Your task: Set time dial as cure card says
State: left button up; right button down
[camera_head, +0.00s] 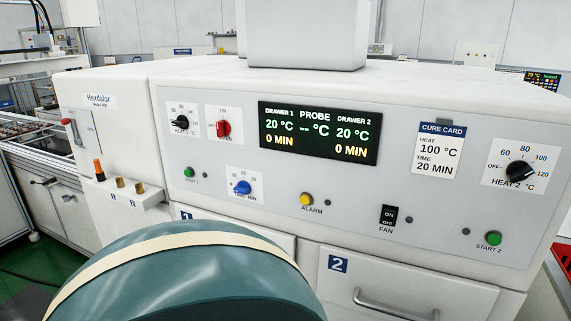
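The blue time dial (242,187) sits on a white scale plate low on the left half of the oven's front panel. Its small numbers are hard to read and its exact setting cannot be told. The cure card (437,150) is on the right of the panel and reads heat 100 °C, time 20 min. The display (318,131) shows 20 °C and 0 min for both drawers, with dashes for the probe. Neither of my grippers shows in this view.
A large rounded teal shape with a cream band fills the lower foreground and hides part of drawer 1. Nearby are a black heat dial (180,122), a red knob (223,129), a green start button (189,172), a yellow alarm button (306,199) and a fan switch (388,216).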

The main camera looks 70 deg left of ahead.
aim_at(244, 187)
jog(key=u, duration=2.05)
